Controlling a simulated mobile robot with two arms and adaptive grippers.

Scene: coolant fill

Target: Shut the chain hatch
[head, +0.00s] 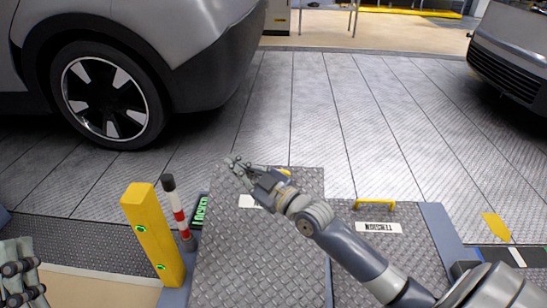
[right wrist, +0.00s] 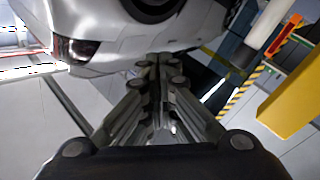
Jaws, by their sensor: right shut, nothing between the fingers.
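A grey diamond-plate hatch panel (head: 255,265) lies in the middle foreground of the head view. A white label (head: 248,201) and a bit of yellow handle (head: 284,172) show near its far edge, partly hidden by my right gripper. The label's text is not readable, and I cannot tell whether the panel is fully flat. My right gripper (head: 232,163) is shut and empty above the panel's far left corner. It also shows shut in the right wrist view (right wrist: 158,62). My left gripper (head: 22,285) is at the lower left edge, partly cut off, apart from the panel.
Right of the panel is another plate with a yellow handle (head: 375,203) and a TENSION label (head: 379,227). At left stand a yellow post (head: 152,235), a red-and-white lever (head: 178,210) and a green LOCKED sign (head: 201,211).

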